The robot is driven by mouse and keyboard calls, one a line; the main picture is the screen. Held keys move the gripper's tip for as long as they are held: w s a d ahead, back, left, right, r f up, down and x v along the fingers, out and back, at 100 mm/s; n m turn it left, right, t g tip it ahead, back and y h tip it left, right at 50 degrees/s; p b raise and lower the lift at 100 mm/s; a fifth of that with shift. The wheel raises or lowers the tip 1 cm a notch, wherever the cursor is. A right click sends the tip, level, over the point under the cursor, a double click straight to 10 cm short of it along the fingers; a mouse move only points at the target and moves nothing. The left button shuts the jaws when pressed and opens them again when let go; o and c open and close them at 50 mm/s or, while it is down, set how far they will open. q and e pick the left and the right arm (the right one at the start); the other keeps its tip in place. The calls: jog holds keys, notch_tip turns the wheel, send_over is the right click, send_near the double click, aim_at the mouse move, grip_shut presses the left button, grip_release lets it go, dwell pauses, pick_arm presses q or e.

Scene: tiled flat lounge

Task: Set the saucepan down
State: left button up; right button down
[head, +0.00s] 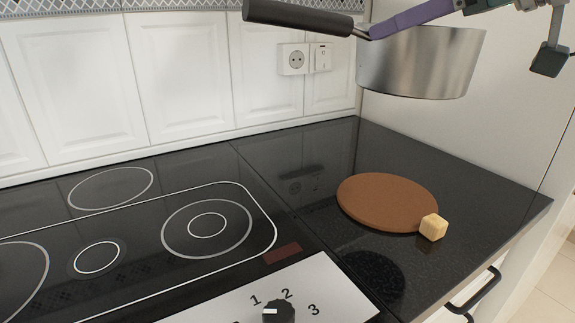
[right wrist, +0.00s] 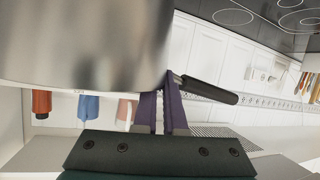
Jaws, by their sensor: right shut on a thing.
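The steel saucepan (head: 420,62) hangs in the air, upright, above the back right of the dark counter. Its black handle (head: 296,17) points left. My right gripper (head: 374,32) is shut on the handle close to the pan's wall. In the right wrist view the pan's side (right wrist: 85,45) fills the upper left, and the purple fingers (right wrist: 164,98) meet at the handle (right wrist: 210,90). The pan's inside is hidden. My left gripper is not in view.
A round brown trivet (head: 385,200) lies on the counter (head: 490,200) below the pan. The black hob (head: 150,235) is at left, with a control knob (head: 278,312) in front. White panels (head: 180,75) stand behind.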

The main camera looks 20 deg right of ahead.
jog(key=shift+f+b, duration=2.1)
jog(key=shift+f, duration=7.35)
jog(key=c, duration=1.5)
grip_release()
jog(key=shift+f, duration=0.3)
jog(key=o, duration=0.5)
jog(key=shift+r, duration=0.1)
jog(key=shift+s, duration=0.1)
jog(key=v, duration=1.2)
jog(key=shift+p, duration=0.3)
